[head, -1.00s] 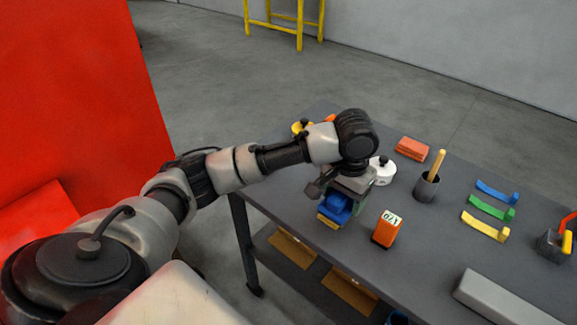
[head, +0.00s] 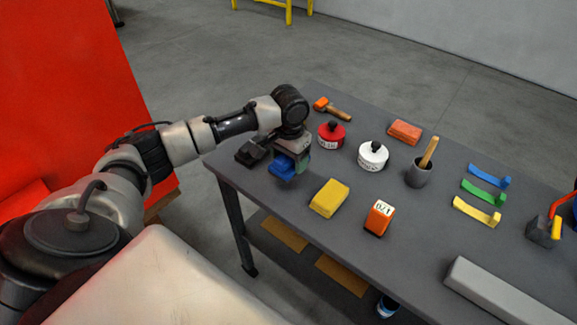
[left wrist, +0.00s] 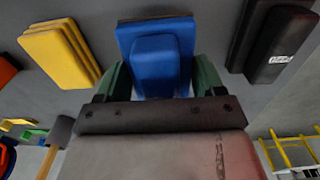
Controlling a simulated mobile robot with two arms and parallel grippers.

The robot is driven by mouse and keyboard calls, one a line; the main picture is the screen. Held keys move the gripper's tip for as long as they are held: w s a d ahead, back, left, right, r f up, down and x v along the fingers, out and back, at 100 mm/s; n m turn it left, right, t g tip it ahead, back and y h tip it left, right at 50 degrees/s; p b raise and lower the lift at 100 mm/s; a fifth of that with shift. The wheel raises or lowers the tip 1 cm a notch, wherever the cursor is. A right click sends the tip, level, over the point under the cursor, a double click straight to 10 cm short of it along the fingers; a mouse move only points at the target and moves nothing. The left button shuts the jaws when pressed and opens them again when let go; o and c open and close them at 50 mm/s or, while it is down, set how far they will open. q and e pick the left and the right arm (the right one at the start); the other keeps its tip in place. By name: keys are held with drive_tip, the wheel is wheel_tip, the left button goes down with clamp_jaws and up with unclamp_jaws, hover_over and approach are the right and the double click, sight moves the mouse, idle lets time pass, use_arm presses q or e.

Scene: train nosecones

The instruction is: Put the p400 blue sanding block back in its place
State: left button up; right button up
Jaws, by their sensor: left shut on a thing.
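The blue sanding block (head: 284,167) is in my left gripper (head: 292,160), over the left end of the grey table. The left wrist view shows the block (left wrist: 155,60) between the green fingers, which are shut on it. A small gap to the table is hard to judge. The block's label is not visible. A yellow sanding block (head: 329,198) lies to the lower right of it in the head view, and a black block (head: 252,152) lies to its left. The left wrist view shows the yellow block (left wrist: 62,52) on the left and the labelled black block (left wrist: 283,45) on the right. My right gripper is out of view.
Bare table lies between the yellow and black blocks.

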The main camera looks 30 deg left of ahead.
sight(288, 168)
use_arm(q)
wheel_tip(288, 168, down, 3)
drive_tip(key=shift+s+f+p, duration=0.1)
drive_tip(key=shift+p, duration=0.25)
drive_tip(key=shift+f, duration=0.4)
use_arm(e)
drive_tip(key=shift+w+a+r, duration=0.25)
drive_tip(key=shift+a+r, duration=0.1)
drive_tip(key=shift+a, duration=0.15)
use_arm(q)
drive_tip(key=o, duration=0.8)
drive_tip(key=shift+f, duration=0.15)
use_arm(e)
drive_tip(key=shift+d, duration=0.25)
use_arm(q)
drive_tip(key=shift+r, duration=0.3)
wheel_tip(288, 168, up, 12)
drive_tip(key=shift+f+b, duration=0.1)
drive_tip(key=shift+b, duration=0.65)
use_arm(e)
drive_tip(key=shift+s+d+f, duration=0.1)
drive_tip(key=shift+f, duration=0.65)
